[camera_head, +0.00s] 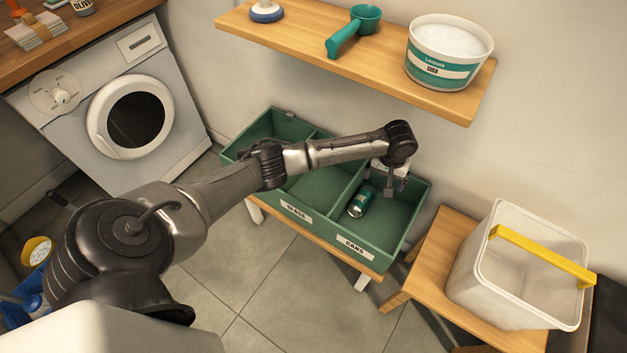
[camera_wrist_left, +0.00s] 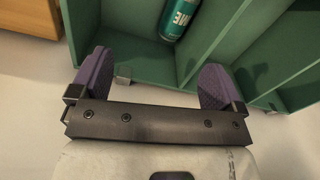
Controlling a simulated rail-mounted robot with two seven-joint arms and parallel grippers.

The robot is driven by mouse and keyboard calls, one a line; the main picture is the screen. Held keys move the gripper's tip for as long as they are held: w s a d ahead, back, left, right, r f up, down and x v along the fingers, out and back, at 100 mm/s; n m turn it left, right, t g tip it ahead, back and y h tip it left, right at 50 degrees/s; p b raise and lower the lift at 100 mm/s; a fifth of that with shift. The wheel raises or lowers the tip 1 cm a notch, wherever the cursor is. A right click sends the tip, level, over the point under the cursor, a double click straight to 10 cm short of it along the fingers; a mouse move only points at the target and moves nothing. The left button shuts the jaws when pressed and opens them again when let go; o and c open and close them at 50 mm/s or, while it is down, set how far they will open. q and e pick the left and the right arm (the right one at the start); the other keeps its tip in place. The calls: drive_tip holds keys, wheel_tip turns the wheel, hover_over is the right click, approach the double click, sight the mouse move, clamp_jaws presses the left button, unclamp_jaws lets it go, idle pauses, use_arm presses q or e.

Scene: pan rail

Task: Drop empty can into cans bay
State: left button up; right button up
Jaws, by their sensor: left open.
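The can (camera_head: 361,201), green with a pale end, lies on its side in the compartment labelled CANS, close to the divider. In the left wrist view the can (camera_wrist_left: 179,17) shows at the top edge, partly cut off, on the green floor beside a divider wall. The cans bay (camera_head: 392,215) is the right compartment of a green divided crate. My left gripper (camera_head: 385,181) is above this bay, apart from the can. Its two purple-padded fingers (camera_wrist_left: 157,83) are spread with nothing between them. My right gripper is not in view.
The crate's left part, labelled GLASS (camera_head: 297,212) in front, is partly hidden by my left arm. A wall shelf (camera_head: 300,35) holds a teal scoop (camera_head: 353,31) and a white tub (camera_head: 448,52). A white bin (camera_head: 520,265) with a yellow handle stands at right on a wooden stool (camera_head: 432,262).

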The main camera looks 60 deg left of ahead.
use_arm(q)
wheel_tip(320, 180, up, 7)
drive_tip(key=p, duration=0.2)
drive_tip(key=shift+f, duration=0.15)
idle(0.6)
